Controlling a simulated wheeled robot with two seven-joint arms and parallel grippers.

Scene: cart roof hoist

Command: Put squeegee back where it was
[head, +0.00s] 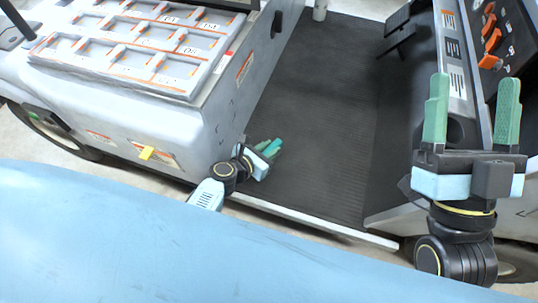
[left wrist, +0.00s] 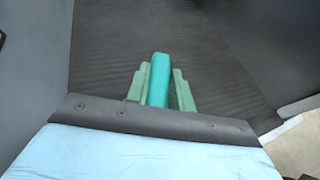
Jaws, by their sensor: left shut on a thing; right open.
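The squeegee shows only as a teal handle (left wrist: 158,80) between the green fingers of my left gripper (left wrist: 160,90) in the left wrist view. The left gripper is shut on it. The rest of the squeegee is hidden. In the head view, my left gripper (head: 266,150) is low over the near left part of the dark cart floor, beside the white cart body, with a bit of teal at its fingers. My right gripper (head: 473,100) is open and empty at the right, in front of the panel with orange switches.
The ribbed dark floor (head: 310,110) of the cart is bare in the middle. A white body with a compartment tray (head: 140,40) stands to the left. A panel with orange switches (head: 492,38) is at the right. A pale sill (head: 315,222) edges the floor.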

